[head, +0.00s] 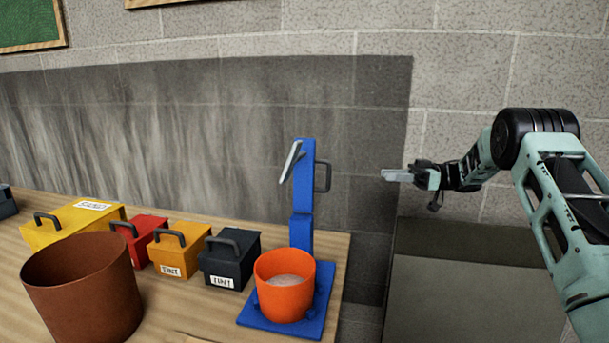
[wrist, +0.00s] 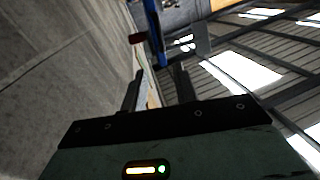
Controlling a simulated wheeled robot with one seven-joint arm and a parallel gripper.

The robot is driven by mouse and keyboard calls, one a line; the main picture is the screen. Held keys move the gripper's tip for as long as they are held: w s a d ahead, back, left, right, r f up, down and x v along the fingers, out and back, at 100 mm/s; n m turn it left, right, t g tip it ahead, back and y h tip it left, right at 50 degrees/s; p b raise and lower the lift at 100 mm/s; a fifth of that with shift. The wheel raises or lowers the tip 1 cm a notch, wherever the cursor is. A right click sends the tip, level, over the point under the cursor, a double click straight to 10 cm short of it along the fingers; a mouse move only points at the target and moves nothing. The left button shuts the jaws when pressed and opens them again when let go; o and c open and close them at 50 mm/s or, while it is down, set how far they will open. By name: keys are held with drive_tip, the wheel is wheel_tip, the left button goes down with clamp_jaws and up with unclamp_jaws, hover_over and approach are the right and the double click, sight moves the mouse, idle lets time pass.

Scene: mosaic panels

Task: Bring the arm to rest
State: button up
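My gripper (head: 391,175) is in the air at the right of the head view, to the right of the blue stand (head: 301,195) and apart from it. Its fingers point left. In the wrist view the two fingers (wrist: 158,85) stand apart with nothing between them. My arm reaches in from the right edge and is bent at a black joint. The blue stand also shows as a blue strip in the wrist view (wrist: 153,30).
On the wooden table (head: 205,309) stand an orange cup (head: 284,304) with pale contents on the stand's base, a brown pot (head: 85,295), and dark (head: 228,262), orange (head: 178,255), red (head: 140,238) and yellow (head: 65,228) boxes with handles. A grey block wall is behind.

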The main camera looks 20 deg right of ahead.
drive_tip(key=w+a+r+m+t+h, duration=0.5)
drive_tip(key=w+r+t+h, duration=0.1)
drive_tip(key=w+t, duration=0.15)
drive_tip(key=s+a+f+m+g+h, duration=0.3)
drive_tip(key=s+f+g+h, duration=0.15)
drive_tip(key=s, duration=0.85)
drive_tip(key=s+a+f+m+g+h, duration=0.25)
drive_tip(key=s+f, duration=0.25)
drive_tip(key=s, duration=0.8)
drive_tip(key=s+a+f+m+g+h, duration=0.3)
drive_tip(key=s+f+g+h, duration=0.15)
drive_tip(key=s, duration=0.85)
drive_tip(key=s+a+n, duration=0.4)
drive_tip(key=s+a, duration=0.2)
drive_tip(key=a, duration=0.3)
drive_tip(key=s+a+r+n+g, duration=0.1)
drive_tip(key=s+a+n, duration=0.3)
drive_tip(key=a, duration=0.5)
drive_tip(key=shift+s+a+r+g+y, duration=0.15)
drive_tip(key=shift+s+r+g+y, duration=0.2)
drive_tip(key=shift+s, duration=0.85)
